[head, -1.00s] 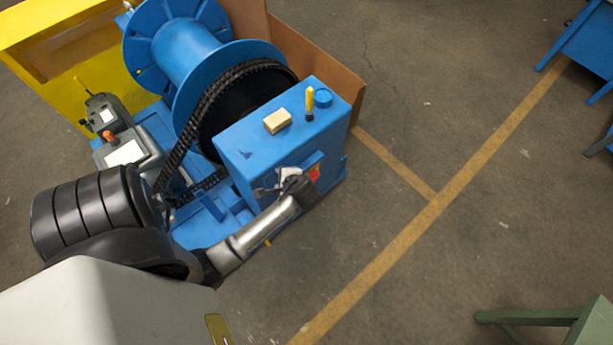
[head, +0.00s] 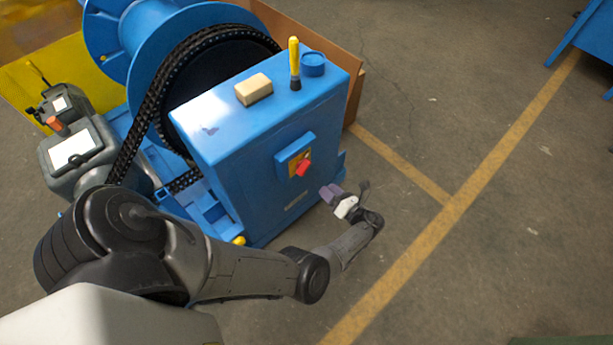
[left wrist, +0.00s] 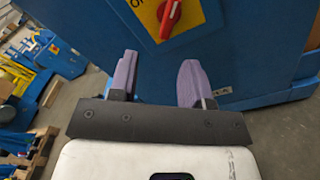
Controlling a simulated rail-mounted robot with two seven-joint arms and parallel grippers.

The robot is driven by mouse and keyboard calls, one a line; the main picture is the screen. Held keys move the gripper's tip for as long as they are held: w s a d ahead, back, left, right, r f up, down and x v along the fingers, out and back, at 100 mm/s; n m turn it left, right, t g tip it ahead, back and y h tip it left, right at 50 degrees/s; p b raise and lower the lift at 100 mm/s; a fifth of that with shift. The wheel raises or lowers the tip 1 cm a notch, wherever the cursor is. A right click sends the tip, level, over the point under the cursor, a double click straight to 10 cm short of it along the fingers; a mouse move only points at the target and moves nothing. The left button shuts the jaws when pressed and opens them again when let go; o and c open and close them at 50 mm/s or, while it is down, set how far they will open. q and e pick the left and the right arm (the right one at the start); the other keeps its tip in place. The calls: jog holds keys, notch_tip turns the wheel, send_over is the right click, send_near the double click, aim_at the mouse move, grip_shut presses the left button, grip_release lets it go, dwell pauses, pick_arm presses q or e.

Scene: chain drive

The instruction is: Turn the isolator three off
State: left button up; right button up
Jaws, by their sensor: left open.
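The isolator is a red rotary knob (head: 303,168) on a yellow plate (head: 294,161), set in a blue box on the front face of the blue cabinet (head: 250,189). In the left wrist view the red knob (left wrist: 170,17) sits at the top centre, its pointer slanting, with lettering on the yellow plate. My left gripper (head: 331,193) is in front of the cabinet, below and right of the knob and apart from it. Its two purple-padded fingers (left wrist: 156,82) are open and empty. My right gripper is not in view.
A beige block (head: 254,90), a yellow-handled tool (head: 294,62) and a blue round cap (head: 313,64) are on the cabinet top. A chain (head: 150,105) runs round a large wheel behind it.

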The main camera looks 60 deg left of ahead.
aim_at(308, 168)
pick_arm(q)
jog(key=shift+m+t, duration=0.3)
jog(key=shift+m, duration=0.3)
jog(key=x, duration=0.8)
jog(key=w+x, duration=0.1)
jog(key=x, duration=0.3)
jog(key=shift+s+a+f, duration=0.1)
jog(key=shift+a+f, duration=0.15)
jog(key=shift+a, duration=0.15)
grip_shut()
